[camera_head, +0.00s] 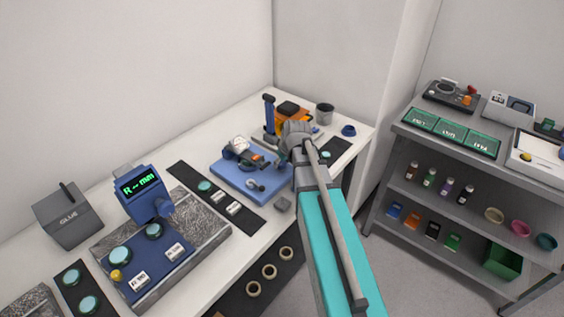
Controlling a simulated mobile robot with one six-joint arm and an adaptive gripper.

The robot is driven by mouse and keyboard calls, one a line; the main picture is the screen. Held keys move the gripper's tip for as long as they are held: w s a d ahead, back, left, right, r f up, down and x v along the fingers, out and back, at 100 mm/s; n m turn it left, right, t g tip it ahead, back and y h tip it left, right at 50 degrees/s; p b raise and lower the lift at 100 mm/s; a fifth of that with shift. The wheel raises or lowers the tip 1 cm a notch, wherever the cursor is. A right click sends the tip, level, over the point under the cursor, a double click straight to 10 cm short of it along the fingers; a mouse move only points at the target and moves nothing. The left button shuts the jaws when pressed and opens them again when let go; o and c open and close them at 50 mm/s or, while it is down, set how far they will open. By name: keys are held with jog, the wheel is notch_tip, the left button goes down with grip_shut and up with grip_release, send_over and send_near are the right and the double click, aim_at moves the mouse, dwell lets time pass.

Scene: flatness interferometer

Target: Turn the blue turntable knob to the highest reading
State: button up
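A blue instrument (151,205) with a dark screen stands at the left of the bench; its green reading looks like "R--mm". In front of it a blue plate (130,268) on a speckled grey slab carries teal-topped discs (154,231) and a yellow knob (116,275). A blue base (236,184) further right carries small dark, white and orange parts. I cannot tell for sure which part is the blue turntable knob. My teal and grey arm reaches over the bench to the right of the blue base. My gripper's fingers cannot be made out near the arm's far end.
Dark mats (182,177) with small pieces lie on the white bench (95,185). An orange and black device (289,112), a dark cup (324,114) and a blue ring (348,130) stand at the back. A grey shelf (400,152) stands right.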

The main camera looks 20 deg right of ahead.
jog(key=shift+o, duration=1.3)
jog(key=shift+n, duration=0.5)
